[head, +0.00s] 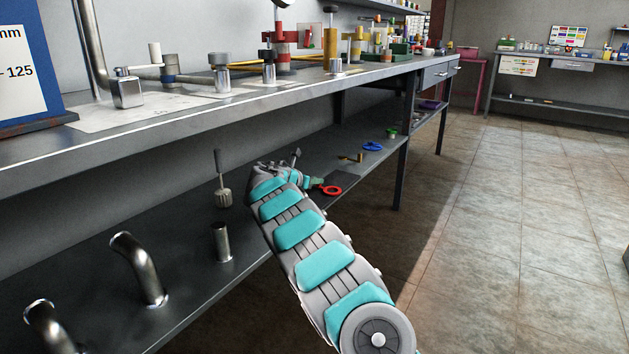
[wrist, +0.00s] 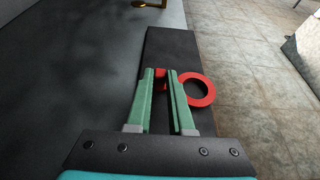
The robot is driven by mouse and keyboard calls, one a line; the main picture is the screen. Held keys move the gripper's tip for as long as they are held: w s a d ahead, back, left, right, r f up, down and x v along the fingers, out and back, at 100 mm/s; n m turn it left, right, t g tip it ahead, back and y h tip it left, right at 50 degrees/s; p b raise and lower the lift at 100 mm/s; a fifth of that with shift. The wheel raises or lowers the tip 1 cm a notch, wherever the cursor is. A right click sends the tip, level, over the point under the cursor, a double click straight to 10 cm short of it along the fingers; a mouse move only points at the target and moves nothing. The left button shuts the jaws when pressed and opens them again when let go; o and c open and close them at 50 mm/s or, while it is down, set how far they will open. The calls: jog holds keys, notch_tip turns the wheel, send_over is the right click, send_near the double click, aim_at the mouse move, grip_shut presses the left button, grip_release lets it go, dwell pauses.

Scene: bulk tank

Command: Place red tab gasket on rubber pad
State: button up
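The red tab gasket (wrist: 209,91) is a flat ring with a short tab. The dark rubber pad (wrist: 170,45) lies along the lower shelf's edge, beneath the fingers. The ring overlaps the pad's right edge in this view. I cannot tell whether the gasket touches the pad or is above it. In the head view the gasket (head: 332,191) shows past my gripper (head: 318,183).
The lower shelf (head: 215,268) also holds a brass part (head: 351,158), a blue part (head: 372,146) and metal pipe pieces (head: 138,270) on the left. The workbench top (head: 190,107) overhangs it. A table leg (head: 404,150) stands beyond. Tiled floor (head: 500,240) at right is clear.

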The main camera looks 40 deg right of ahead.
jog(key=o, duration=0.4)
jog(key=shift+r, duration=0.3)
jog(key=p+v, duration=0.1)
jog(key=v, duration=1.1)
jog(key=shift+f, duration=0.1)
